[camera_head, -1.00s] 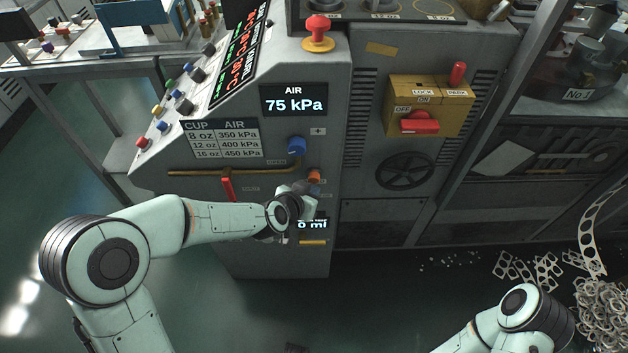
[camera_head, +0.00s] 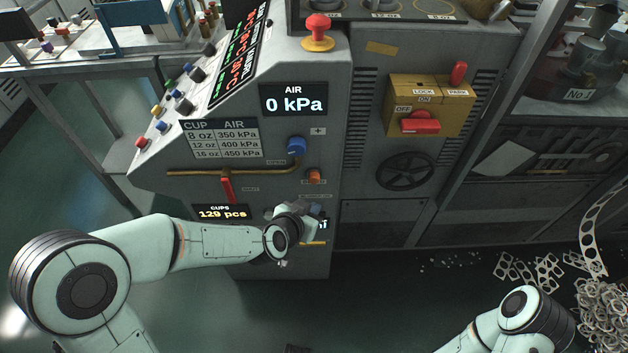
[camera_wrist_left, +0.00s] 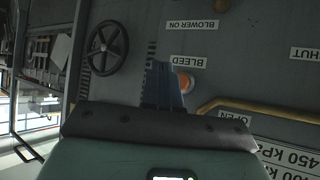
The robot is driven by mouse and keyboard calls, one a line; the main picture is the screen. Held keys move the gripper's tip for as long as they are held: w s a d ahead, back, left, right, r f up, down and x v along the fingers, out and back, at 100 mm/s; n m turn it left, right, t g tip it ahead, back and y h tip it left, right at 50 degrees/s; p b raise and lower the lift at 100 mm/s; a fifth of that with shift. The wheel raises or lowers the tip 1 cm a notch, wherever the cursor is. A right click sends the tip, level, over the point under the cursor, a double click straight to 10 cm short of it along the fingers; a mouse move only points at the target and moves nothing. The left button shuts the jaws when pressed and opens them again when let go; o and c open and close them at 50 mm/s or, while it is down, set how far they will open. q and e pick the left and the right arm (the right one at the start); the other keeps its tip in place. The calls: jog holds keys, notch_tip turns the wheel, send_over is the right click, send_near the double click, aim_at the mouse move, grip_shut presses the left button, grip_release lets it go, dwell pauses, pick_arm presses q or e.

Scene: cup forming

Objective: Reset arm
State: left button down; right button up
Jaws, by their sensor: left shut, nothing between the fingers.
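My left arm reaches in from the left in the head view, and its gripper (camera_head: 312,208) is in front of the grey control cabinet, just below the orange button (camera_head: 314,176). In the left wrist view the shut fingers (camera_wrist_left: 162,82) are beside the orange button (camera_wrist_left: 185,82), which is labelled BLEED. The fingers hold nothing; whether they touch the panel cannot be told. The AIR display (camera_head: 294,99) reads 0 kPa. The CUPS display (camera_head: 222,213) reads 129 pcs. My right arm shows at the lower right, but its gripper is out of the picture.
A blue knob (camera_head: 297,146) and a red lever (camera_head: 227,188) stick out of the cabinet front. A red mushroom button (camera_head: 318,30) stands on top. To the right are a yellow switch box (camera_head: 430,105) and a black handwheel (camera_head: 405,171). Scrap rings (camera_head: 605,315) lie at the lower right.

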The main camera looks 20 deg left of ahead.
dwell(0.7)
pick_arm(q)
jog(key=s+a+f+n+g+p, duration=0.1)
jog(key=s+f+g+p, duration=0.1)
jog(key=s+f, duration=0.35)
jog(key=s+f+n+g+p, duration=0.2)
jog(key=s+f+g, duration=0.1)
jog(key=f, duration=0.6)
jog(key=s+f+n+g+p, duration=0.2)
jog(key=s+f, duration=0.3)
jog(key=s, duration=0.5)
jog(key=s+f+n+g+p, duration=0.1)
jog(key=s+f+g, duration=0.3)
jog(key=s, duration=0.5)
jog(key=shift+s+d+f+n+h+p, duration=0.4)
jog(key=shift+f+p, duration=0.1)
jog(key=shift+p, duration=0.4)
pick_arm(e)
notch_tip(320, 180, up, 9)
jog(key=w, duration=0.2)
jog(key=shift+w, duration=0.15)
dwell(1.0)
